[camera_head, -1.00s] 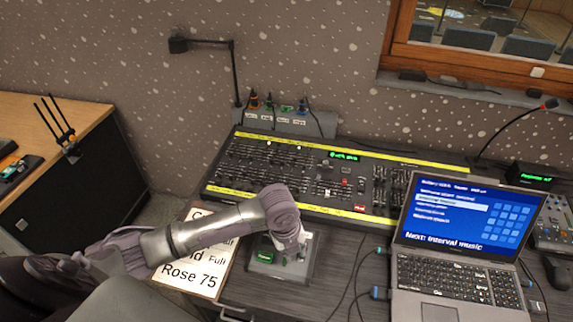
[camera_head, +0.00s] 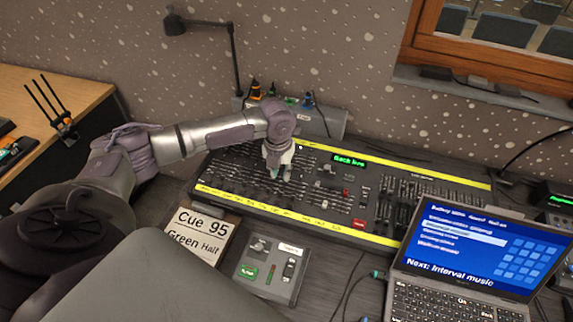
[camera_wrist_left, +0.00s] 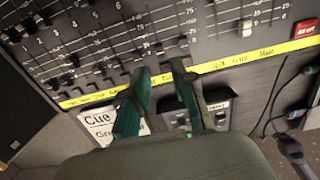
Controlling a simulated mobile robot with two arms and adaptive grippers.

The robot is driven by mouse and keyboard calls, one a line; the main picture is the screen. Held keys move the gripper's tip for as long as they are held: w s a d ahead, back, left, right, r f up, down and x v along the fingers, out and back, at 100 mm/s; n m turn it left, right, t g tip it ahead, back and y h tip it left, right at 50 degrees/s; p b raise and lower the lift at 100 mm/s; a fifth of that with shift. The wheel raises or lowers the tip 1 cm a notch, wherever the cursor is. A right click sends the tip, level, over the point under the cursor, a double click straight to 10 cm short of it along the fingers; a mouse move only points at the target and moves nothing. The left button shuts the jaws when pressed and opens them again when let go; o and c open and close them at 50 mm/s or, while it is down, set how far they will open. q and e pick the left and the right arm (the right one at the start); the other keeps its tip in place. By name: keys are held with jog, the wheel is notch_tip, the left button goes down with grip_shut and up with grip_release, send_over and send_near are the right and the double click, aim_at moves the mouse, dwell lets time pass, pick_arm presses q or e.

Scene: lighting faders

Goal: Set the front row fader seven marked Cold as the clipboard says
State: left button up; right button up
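The lighting console (camera_head: 310,215) has rows of faders with a handwritten yellow strip along its near edge. My left gripper (camera_head: 277,174) is over its left-middle faders. In the left wrist view, the two green-dark fingers of this gripper (camera_wrist_left: 162,67) are apart with nothing between them. Their tips are near the lower-row fader knobs (camera_wrist_left: 158,48), just above the yellow strip (camera_wrist_left: 205,68). Contact cannot be told. The Cold label is too small to read, so fader seven cannot be singled out.
A small switch box (camera_head: 268,270) sits in front of the console. A laptop (camera_head: 470,240) stands at the right, with cables beside it. A lamp post (camera_head: 236,65) and plugged connectors (camera_head: 280,98) stand behind the console.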

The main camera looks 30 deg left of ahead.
aim_at(281, 191)
pick_arm(q)
jog(key=shift+s+f, duration=0.25)
jog(key=shift+s, duration=0.05)
jog(key=f+b, duration=0.4)
jog(key=b, duration=0.1)
jog(key=shift+w+f, duration=0.25)
jog(key=shift+w, duration=0.05)
notch_tip(281, 191, down, 2)
jog(key=shift+f+b, duration=0.15)
jog(key=shift+b, duration=0.5)
jog(key=shift+w+a+f, duration=0.1)
jog(key=shift+w+f, duration=0.05)
jog(key=shift+f, duration=0.55)
jog(key=shift+c, duration=0.2)
grip_shut()
